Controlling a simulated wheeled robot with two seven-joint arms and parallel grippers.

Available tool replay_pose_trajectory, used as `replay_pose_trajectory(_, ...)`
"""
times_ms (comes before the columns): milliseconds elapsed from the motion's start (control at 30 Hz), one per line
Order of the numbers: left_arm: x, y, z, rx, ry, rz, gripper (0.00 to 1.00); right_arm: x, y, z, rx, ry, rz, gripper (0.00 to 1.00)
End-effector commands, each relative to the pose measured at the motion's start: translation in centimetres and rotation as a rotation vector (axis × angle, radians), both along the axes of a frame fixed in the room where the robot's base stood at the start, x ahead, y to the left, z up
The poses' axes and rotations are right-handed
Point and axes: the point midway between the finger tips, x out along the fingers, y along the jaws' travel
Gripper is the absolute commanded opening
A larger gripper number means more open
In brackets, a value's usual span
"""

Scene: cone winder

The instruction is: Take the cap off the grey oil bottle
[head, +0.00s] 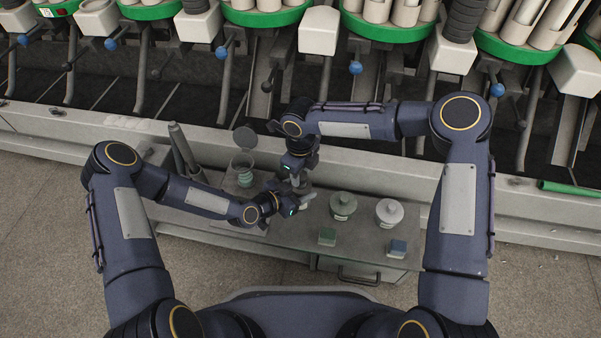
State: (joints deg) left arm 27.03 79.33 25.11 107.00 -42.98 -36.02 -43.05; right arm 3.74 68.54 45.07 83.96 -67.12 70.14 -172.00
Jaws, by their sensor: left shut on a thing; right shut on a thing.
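The grey oil bottle (309,199) is small and pale in the head view, over the low grey bench, and mostly hidden by my grippers. My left gripper (292,203) reaches in from the left and is shut on the bottle's side. My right gripper (299,185) points down from above and is shut at the bottle's top, where the cap sits. The cap itself is hidden between the fingers, so I cannot tell whether it is still seated on the neck.
A clear container (243,168) with a raised lid stands at left. The winder machine runs behind.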

Motion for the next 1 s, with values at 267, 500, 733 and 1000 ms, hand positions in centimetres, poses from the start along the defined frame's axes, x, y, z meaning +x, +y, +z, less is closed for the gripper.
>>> replay_pose_trajectory(267, -0.1, -0.1, 0.0, 0.0, 0.001, -0.002, 0.0, 0.1, 0.0, 0.3, -0.001, -0.002, -0.001, 0.07)
replay_pose_trajectory(500, -0.1, -0.1, 0.0, 0.0, 0.002, -0.003, 0.0, 0.1, 0.0, 3.1, 0.002, -0.002, -0.002, 0.07)
replay_pose_trajectory(733, -0.1, -0.1, 0.0, -0.001, 0.001, -0.003, 0.0, 0.1, -0.1, 4.0, 0.0, -0.002, -0.001, 0.07)
replay_pose_trajectory(1000, -0.1, -0.1, 0.0, -0.001, 0.001, -0.003, 0.8, 0.1, -0.1, 4.0, -0.001, -0.002, -0.001, 0.07)
